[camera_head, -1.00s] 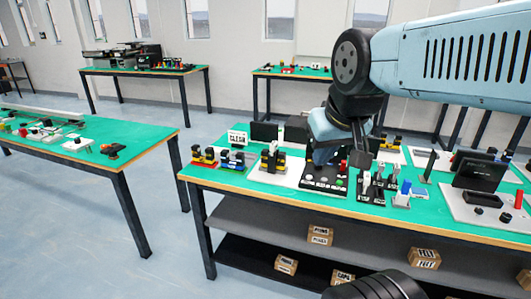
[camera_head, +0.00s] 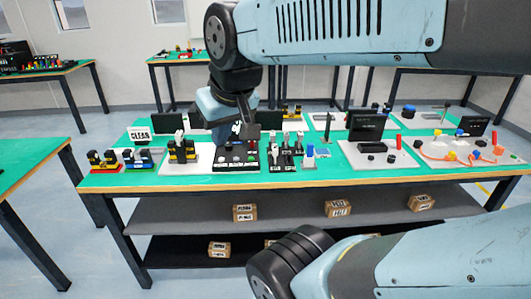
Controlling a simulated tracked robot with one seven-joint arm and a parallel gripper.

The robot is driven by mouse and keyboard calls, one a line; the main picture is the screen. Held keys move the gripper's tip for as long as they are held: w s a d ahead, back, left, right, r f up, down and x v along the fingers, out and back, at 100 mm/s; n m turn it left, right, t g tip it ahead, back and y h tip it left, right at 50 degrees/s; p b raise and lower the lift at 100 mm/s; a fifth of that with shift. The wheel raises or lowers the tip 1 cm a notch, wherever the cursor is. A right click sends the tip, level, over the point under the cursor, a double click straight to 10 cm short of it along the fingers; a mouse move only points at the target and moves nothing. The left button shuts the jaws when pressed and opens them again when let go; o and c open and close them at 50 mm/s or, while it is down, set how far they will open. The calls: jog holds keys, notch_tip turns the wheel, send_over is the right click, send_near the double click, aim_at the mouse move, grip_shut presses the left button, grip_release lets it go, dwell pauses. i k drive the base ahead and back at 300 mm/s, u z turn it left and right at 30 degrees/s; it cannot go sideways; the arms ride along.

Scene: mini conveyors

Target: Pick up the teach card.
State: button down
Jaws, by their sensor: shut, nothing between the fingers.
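I cannot tell any object apart as the teach card; a white card reading "CLEAR" (camera_head: 139,134) stands at the back left of the table, and its wording does not name it as such. My gripper (camera_head: 245,131) is shut and empty. It points down above or just behind a black button panel (camera_head: 236,160) with lit buttons and small labels. The arm hides part of the tabletop behind it, and the fingertips are small and dark.
The green table (camera_head: 100,182) is crowded. Yellow-and-black fixtures (camera_head: 183,152) stand left of the panel, black switches (camera_head: 281,157) right of it. A dark screen (camera_head: 366,127) stands farther right. Boxes (camera_head: 338,208) sit on the shelf below.

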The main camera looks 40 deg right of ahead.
aim_at(179, 135)
jog(key=k, duration=0.6)
jog(key=u, duration=0.65)
jog(key=i, duration=1.5)
jog(key=z, duration=0.65)
